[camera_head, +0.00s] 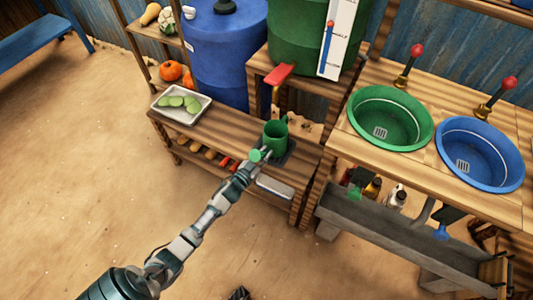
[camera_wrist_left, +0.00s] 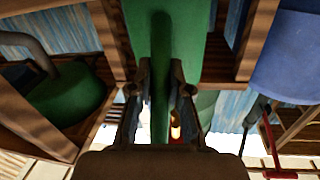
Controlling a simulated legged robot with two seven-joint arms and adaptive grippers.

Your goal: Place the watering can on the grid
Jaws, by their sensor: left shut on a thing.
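The green watering can (camera_head: 275,138) is upright at the right end of the low wooden bench, below the red tap lever. My left gripper (camera_head: 258,160) reaches it from the front left. In the left wrist view, the fingers (camera_wrist_left: 160,100) are shut on a green upright bar, the can's handle (camera_wrist_left: 161,75), with the green body behind it. A dark patch, apparently the grid (camera_head: 291,152), shows beside and under the can. I cannot tell whether the can's base touches it.
A white tray of green slices (camera_head: 181,104) sits on the bench's left end. A blue barrel (camera_head: 226,50) and a green barrel (camera_head: 305,35) stand behind. The counter with green (camera_head: 352,118) and blue basins (camera_head: 442,152) is at the right. Floor at left is clear.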

